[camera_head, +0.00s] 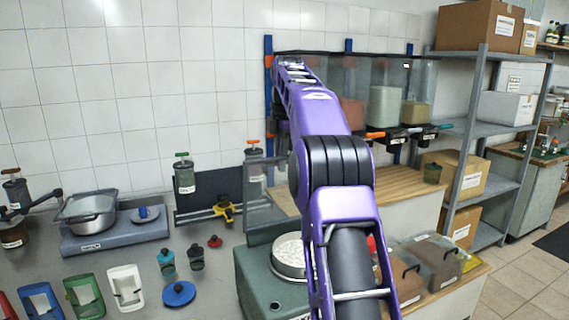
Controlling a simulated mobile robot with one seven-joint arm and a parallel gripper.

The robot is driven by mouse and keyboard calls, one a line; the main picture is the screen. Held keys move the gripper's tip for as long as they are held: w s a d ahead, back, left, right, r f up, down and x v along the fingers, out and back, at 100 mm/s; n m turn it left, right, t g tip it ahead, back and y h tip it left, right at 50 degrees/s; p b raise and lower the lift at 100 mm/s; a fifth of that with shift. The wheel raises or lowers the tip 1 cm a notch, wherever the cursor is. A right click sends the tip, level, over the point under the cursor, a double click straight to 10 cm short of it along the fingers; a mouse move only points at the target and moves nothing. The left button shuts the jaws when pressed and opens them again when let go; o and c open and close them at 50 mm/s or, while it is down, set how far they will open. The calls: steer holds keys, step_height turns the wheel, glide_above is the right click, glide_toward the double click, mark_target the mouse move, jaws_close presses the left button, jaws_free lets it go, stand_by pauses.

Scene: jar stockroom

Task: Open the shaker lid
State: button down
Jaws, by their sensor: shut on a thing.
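My purple arm rises through the middle of the view and reaches toward the wall. My gripper does not show; the arm's own links hide its far end. A small teal shaker-like container (167,263) stands on the grey counter, left of the arm. A dark one (196,257) stands just right of it. A small red piece (214,241), perhaps a lid or a small container, is right of and behind the dark one. I cannot tell which of these is the task's shaker, nor whether any lid is open.
A round blue lid-like piece (179,293) lies in front. A green-handled jar (184,175) and an orange-handled one (254,160) stand at the wall. A green machine (262,285) with a round pan stands beside my arm. Wall dispensers (385,105) hang behind.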

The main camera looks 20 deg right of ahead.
steer(key=shift+w+f, duration=0.1)
steer(key=shift+w, duration=1.2)
steer(key=c, duration=0.9)
jaws_free()
steer(key=shift+o, duration=0.2)
steer(key=shift+s, duration=0.2)
